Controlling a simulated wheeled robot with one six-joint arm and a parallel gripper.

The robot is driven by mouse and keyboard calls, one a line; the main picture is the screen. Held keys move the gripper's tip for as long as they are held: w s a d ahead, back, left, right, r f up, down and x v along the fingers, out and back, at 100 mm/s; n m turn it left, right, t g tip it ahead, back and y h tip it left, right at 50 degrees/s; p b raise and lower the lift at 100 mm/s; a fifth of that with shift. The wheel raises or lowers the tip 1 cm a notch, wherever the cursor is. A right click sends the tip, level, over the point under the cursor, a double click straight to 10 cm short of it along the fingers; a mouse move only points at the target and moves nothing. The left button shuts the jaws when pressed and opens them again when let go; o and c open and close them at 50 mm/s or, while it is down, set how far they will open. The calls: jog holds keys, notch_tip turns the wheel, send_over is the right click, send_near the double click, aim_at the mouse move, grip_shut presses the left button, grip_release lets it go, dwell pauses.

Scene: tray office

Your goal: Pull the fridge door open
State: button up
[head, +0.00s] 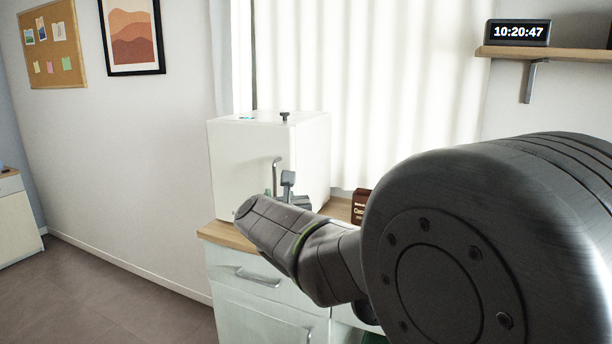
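The small white fridge (238,160) stands on a wooden-topped cabinet in the head view. Its front faces me and to the left, and its door looks closed. A thin grey upright handle (275,172) is near the right edge of the door. My gripper (287,184) is at the handle, just to its right in the picture. One grey finger shows upright; the rest is mostly hidden behind my wrist. I cannot tell whether the fingers are around the handle, touching it, or apart from it.
The cabinet (264,301) has a drawer and a door below the fridge. A dark red box (360,204) stands right of the fridge, partly hidden by my arm. A curtain (370,90) hangs behind. The floor (105,300) at left is clear.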

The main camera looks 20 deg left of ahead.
aim_at(275, 177)
jog(key=p+x, duration=0.1)
jog(key=x, duration=1.1)
jog(key=shift+w+a+f, duration=0.15)
jog(key=shift+w, duration=0.1)
grip_shut()
